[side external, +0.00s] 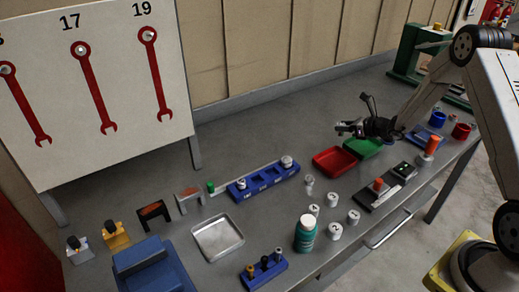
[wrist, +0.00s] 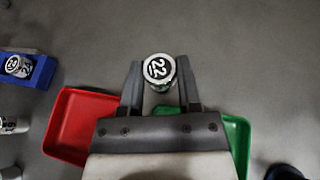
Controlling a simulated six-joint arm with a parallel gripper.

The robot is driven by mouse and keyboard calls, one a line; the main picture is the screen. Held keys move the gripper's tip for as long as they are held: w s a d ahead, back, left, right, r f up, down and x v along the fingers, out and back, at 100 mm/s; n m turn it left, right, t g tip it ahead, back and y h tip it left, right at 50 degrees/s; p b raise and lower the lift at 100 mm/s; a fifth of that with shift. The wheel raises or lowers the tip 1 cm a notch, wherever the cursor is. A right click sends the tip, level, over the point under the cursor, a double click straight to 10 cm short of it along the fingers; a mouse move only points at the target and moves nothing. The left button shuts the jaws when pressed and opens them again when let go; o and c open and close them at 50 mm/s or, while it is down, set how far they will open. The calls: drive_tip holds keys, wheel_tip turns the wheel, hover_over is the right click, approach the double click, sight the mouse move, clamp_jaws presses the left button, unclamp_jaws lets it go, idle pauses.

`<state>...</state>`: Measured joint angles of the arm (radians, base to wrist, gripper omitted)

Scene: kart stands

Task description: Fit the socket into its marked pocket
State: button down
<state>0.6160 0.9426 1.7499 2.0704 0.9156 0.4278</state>
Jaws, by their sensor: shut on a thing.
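A silver socket (wrist: 158,70) marked 22 sits between the fingers of my gripper (wrist: 160,85) in the wrist view, and the gripper is shut on it. In the side view my gripper (side external: 356,118) is in the air above and behind the red and green trays; the socket is hard to make out there. The blue socket rail (side external: 264,181) lies to the left of my gripper, with a socket at each end and open pockets between them. Its pocket labels are too small to read. In the wrist view the rail's end (wrist: 43,72) shows at the left edge.
A red tray (side external: 334,161) and a green tray (side external: 362,147) lie below my gripper. Several loose sockets (side external: 335,231) and a teal bottle (side external: 305,235) stand in front of the rail. A metal tray (side external: 217,238) is at left. The table behind the rail is clear.

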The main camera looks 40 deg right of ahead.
sight(342, 135)
drive_tip(key=shift+w+d+f, duration=0.1)
drive_tip(key=shift+w+f, duration=0.15)
drive_tip(key=shift+f, duration=1.55)
drive_tip(key=shift+f, duration=0.1)
drive_tip(key=shift+c, duration=1.5)
unclamp_jaws()
drive_tip(key=shift+s, duration=0.1)
drive_tip(key=v, duration=1.2)
